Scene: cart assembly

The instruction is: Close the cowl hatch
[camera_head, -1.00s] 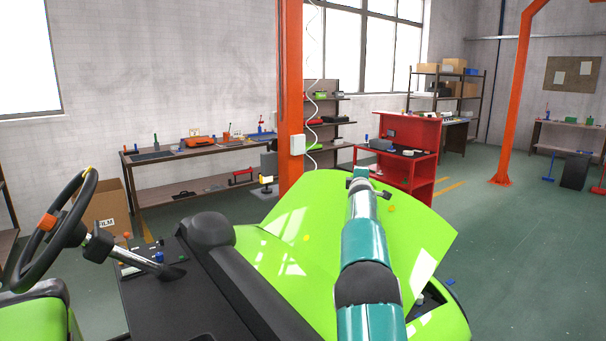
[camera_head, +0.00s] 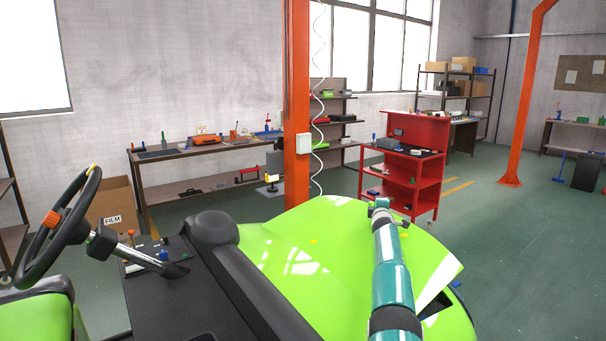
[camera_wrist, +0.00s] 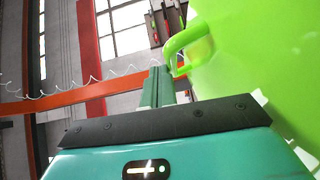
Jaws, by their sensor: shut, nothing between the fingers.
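The cowl hatch (camera_head: 345,235) is the large bright green panel on the cart's front. In the head view it lies low, with a narrow dark gap under its right edge. My gripper (camera_head: 379,205) is at the far end of my arm, over the hatch's far edge. In the wrist view the hatch (camera_wrist: 265,60) fills the right side, and its green loop handle (camera_wrist: 180,42) stands out from it. My gripper (camera_wrist: 158,78) is shut and empty, its tips close by the handle's lower end. I cannot tell whether they touch it.
The steering wheel (camera_head: 62,225) and black console (camera_head: 185,290) are at the left. An orange post (camera_head: 297,110) stands behind the cart. A red tool cart (camera_head: 400,170) is beyond the hatch. The green floor at the right is mostly free.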

